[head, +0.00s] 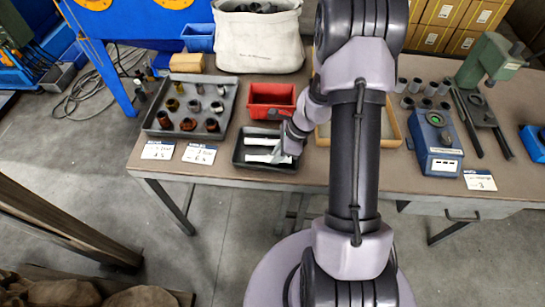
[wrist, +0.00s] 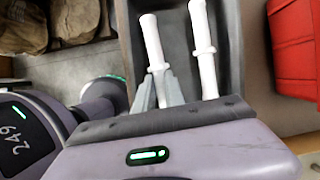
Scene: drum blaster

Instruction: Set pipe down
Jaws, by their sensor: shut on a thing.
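A black tray (head: 265,170) lies near the table's front edge and holds two white pipes. In the wrist view, my gripper (wrist: 160,88) is shut on the left white pipe (wrist: 152,40), which is the one nearer the table's front edge. The other white pipe (wrist: 202,45) lies beside it, apart from my fingers. In the head view, my gripper (head: 283,153) is at the tray's right side, and the held pipe (head: 262,158) shows in the tray. I cannot tell whether the held pipe touches the tray floor.
A red bin (head: 271,98) stands just behind the tray. A grey tray (head: 160,125) with several cylindrical parts is to the left. A tan tray (head: 391,130) is partly hidden behind my arm. A blue device (head: 437,140) and green press (head: 488,60) stand at right.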

